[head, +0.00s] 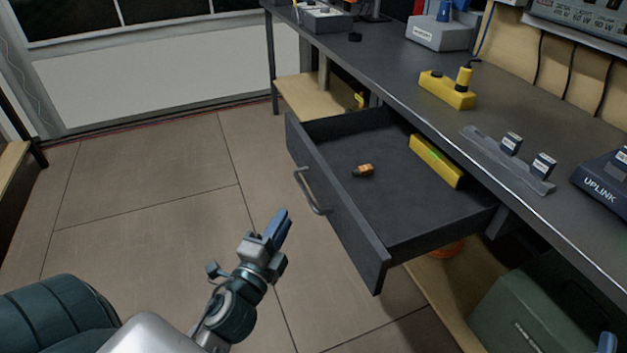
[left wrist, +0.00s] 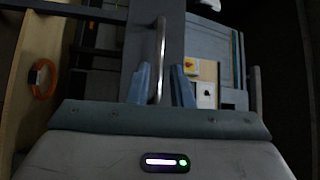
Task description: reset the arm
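My left gripper (head: 281,217) is over the floor in front of the open drawer (head: 340,215), with blue fingers pointing up toward it. In the left wrist view its two fingers (left wrist: 160,78) stand apart, and the metal drawer handle (left wrist: 160,45) appears between them. In the head view the handle (head: 309,192) is a little beyond the fingertips, with a visible gap, so the gripper seems empty. A small blue tip at the bottom right edge seems to be my right gripper (head: 608,342); its state is hidden.
The drawer holds a small orange item (head: 363,171) and a yellow block (head: 436,160). The dark workbench (head: 395,60) carries a yellow device (head: 447,90), a rail with two small modules (head: 505,160) and an UPLINK box (head: 603,180). A green case (head: 530,310) stands below. Floor at left is clear.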

